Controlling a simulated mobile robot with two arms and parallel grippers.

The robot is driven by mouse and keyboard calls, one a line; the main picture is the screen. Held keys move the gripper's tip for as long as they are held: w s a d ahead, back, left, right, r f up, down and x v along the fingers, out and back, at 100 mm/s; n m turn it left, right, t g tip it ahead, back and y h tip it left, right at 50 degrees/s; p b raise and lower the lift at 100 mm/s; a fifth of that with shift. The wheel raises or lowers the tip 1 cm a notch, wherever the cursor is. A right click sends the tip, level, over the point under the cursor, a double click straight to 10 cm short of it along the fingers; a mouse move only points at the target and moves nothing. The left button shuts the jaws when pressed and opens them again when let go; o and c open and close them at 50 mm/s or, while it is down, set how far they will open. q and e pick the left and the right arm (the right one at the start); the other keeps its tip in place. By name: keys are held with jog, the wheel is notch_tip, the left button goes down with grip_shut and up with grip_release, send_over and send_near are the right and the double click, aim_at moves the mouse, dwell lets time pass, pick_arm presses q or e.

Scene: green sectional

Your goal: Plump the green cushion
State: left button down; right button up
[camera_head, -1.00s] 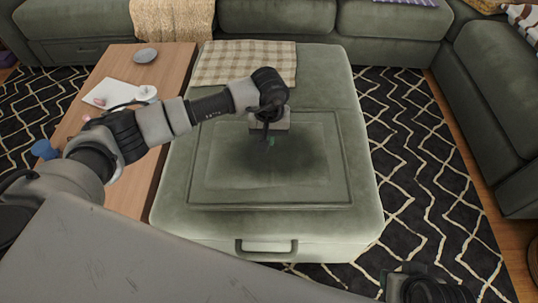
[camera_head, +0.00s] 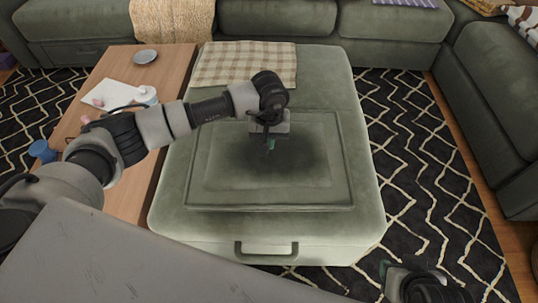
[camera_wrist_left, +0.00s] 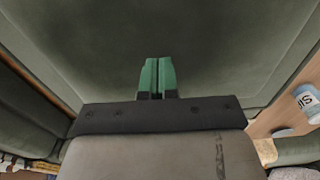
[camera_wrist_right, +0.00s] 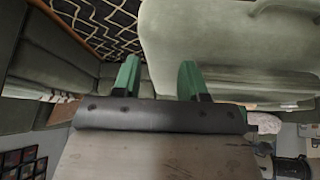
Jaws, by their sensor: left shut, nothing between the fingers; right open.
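The green cushion (camera_head: 230,188) is a flat square pad lying on top of the green ottoman (camera_head: 335,72). My left gripper (camera_head: 270,145) points down over the cushion's middle, with a dark shadow around its tips. In the left wrist view its green fingers (camera_wrist_left: 158,75) are shut together with nothing between them, and the cushion's surface (camera_wrist_left: 215,40) fills the view ahead. I cannot tell if the tips touch the cushion. My right gripper (camera_wrist_right: 158,78) is open and empty. In the head view it is low at the right, apart from the ottoman.
A checked cloth (camera_head: 245,65) lies on the ottoman's far part. Green sofas (camera_head: 390,30) border the back and right. Patterned rug (camera_head: 425,150) is clear on the right.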

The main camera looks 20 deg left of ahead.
pick_arm(q)
jog(key=shift+s+f, duration=0.1)
pick_arm(e)
jog(key=shift+s, duration=0.1)
pick_arm(q)
jog(key=shift+r+p, duration=0.7)
jog(key=shift+r, duration=0.5)
pick_arm(e)
jog(key=shift+s+d+f+g+h, duration=0.1)
jog(key=shift+s+d+g, duration=0.1)
jog(key=shift+s+g, duration=0.35)
jog(key=shift+s+d+g+h, duration=0.1)
jog(key=shift+s+d+g, duration=0.15)
jog(key=shift+s, duration=0.35)
jog(key=shift+s+d+f+g+h, duration=0.1)
jog(key=shift+s+d+g, duration=0.05)
jog(key=shift+s+g, duration=0.4)
pick_arm(q)
jog(key=shift+f+b, duration=0.55)
jog(key=shift+f, duration=0.1)
jog(key=shift+f+b, duration=0.55)
pick_arm(e)
jog(key=w+a+r+t+y, duration=0.1)
jog(key=w+a+t, duration=0.1)
jog(key=w+t, duration=0.2)
jog(key=shift+w+r+t, duration=0.25)
jog(key=shift+w+t, duration=0.1)
jog(key=shift+w, duration=0.85)
jog(key=shift+s, duration=0.1)
